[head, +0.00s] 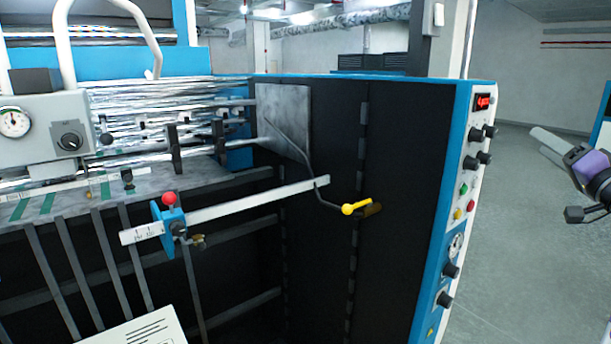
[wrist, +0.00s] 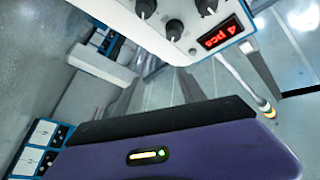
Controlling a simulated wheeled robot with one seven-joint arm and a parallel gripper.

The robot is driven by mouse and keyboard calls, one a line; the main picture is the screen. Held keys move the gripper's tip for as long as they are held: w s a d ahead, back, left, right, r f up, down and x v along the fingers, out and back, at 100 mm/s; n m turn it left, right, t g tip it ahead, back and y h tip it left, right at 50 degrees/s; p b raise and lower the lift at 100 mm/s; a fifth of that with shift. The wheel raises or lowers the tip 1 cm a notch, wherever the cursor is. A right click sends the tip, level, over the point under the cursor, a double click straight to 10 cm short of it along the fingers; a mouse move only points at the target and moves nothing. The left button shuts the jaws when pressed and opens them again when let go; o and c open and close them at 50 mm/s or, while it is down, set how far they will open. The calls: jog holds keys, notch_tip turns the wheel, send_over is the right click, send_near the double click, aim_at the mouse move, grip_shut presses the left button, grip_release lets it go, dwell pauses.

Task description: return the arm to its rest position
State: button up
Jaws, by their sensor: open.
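My gripper (head: 585,175), dark with a purple part, is at the right edge of the head view and is partly cut off. It is open, and I see nothing held in it. It is out to the right of the machine's control panel (head: 470,190), apart from it, over the grey floor. In the wrist view a purple body with a black edge fills the bottom. The control panel, with knobs and a red display (wrist: 220,33), is at the top, tilted.
The laminating machine fills the left and middle. A yellow-handled lever (head: 355,208) and a white bar with a blue clamp (head: 168,228) stick out in front of its dark side. A gauge box (head: 40,130) is at the left. The floor (head: 530,260) right of the panel is clear.

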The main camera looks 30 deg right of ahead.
jog(key=a+f+n+g+h, duration=0.1)
jog(key=a+f+g+h, duration=0.2)
jog(key=a+f, duration=2.05)
jog(key=s+a+f+n+y, duration=0.4)
jog(key=s+a, duration=0.3)
jog(key=a, duration=0.3)
jog(key=s+a+f+n+y, duration=0.4)
jog(key=s+a+f, duration=0.1)
jog(key=a, duration=0.6)
jog(key=s+a+f+n+y, duration=0.4)
jog(key=s+a, duration=0.4)
jog(key=a, duration=0.3)
jog(key=shift+s+f+g, duration=0.25)
jog(key=shift+s+g, duration=0.1)
jog(key=shift+g, duration=0.05)
